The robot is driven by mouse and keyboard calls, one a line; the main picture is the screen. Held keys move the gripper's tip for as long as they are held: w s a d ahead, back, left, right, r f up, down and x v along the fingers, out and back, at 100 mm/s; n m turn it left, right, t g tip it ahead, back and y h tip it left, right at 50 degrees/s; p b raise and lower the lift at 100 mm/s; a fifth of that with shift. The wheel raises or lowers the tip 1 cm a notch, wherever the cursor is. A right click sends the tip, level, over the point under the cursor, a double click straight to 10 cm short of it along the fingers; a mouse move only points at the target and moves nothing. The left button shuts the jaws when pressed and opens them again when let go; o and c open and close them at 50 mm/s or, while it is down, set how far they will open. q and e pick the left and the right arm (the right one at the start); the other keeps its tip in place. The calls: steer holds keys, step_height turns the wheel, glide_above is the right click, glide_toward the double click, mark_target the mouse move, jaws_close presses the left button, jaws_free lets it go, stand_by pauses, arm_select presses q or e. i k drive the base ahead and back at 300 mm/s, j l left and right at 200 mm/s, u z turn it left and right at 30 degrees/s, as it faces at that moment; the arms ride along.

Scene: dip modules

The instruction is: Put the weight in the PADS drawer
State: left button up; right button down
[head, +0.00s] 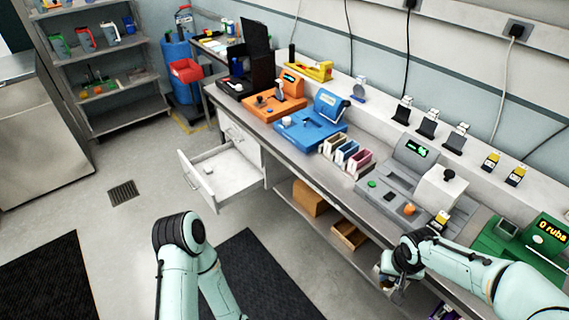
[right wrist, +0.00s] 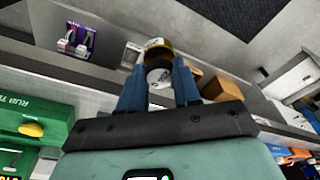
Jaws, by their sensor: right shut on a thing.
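My right gripper (head: 388,277) is over the front edge of the bench at the lower right of the head view. In the right wrist view its blue fingers (right wrist: 158,85) are shut on a small white and dark thing with a yellowish end, which looks like the weight (right wrist: 158,58). The fingers hide part of it. An open white drawer (head: 207,184) sticks out below the left part of the bench, with a small pale item inside. I cannot read any PADS label on it. My left arm shows at the bottom, but its gripper is out of view.
The bench holds an orange machine (head: 272,105), a blue machine (head: 308,130), a grey machine (head: 395,185) and a green machine (head: 540,245). Brown boxes (head: 311,198) stand on the shelf below. Floor in front of the open drawer is clear.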

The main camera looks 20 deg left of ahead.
mark_target(222, 187)
steer(key=i+j, duration=0.15)
steer(key=j, duration=0.3)
steer(key=i+j, duration=0.15)
steer(key=j, duration=0.3)
steer(key=i+j, duration=0.15)
steer(key=j, duration=0.3)
steer(key=i+j, duration=0.15)
steer(key=j, duration=0.3)
steer(key=i+j+z, duration=0.1)
steer(key=j, duration=0.35)
steer(key=i+j, duration=0.2)
steer(key=j, duration=0.25)
steer(key=i+j, duration=0.15)
steer(key=j, duration=0.3)
steer(key=i+j, duration=0.1)
steer(key=j, duration=0.4)
steer(key=i+j, duration=0.35)
steer(key=j, duration=0.15)
steer(key=i+j, duration=0.4)
steer(key=j+z, duration=0.05)
